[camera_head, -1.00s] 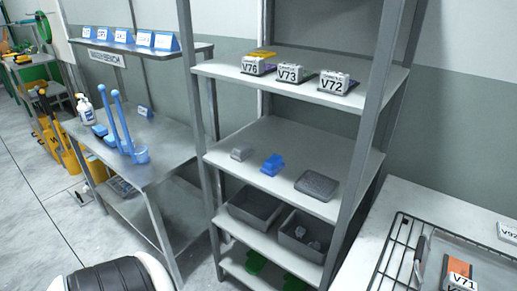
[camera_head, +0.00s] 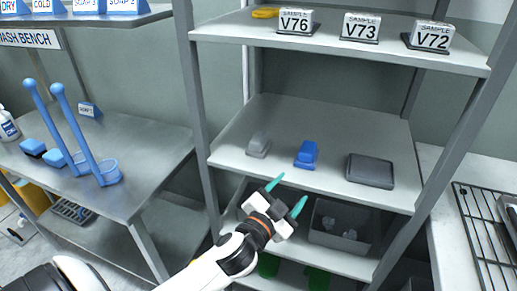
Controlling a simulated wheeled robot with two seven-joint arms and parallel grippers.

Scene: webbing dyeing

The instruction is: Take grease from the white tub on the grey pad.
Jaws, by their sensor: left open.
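No white tub shows in view. A flat dark grey tray-like piece (camera_head: 371,170) lies on the right of the middle shelf with nothing on it; I cannot tell if it is the grey pad. My left gripper (camera_head: 288,193) is open and empty, its teal fingertips apart. It is in front of the shelf rack, lower than the blue object in the picture, and hides part of the lower bins. My right gripper is not in view.
The middle shelf (camera_head: 240,140) also holds a small grey object (camera_head: 258,145) and a blue one (camera_head: 306,154). Labelled samples V76 (camera_head: 296,22), V73 (camera_head: 361,27) and V72 (camera_head: 432,37) stand above. A grey bin (camera_head: 343,224) is below. A steel bench (camera_head: 150,150) stands left, a wire rack (camera_head: 480,220) right.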

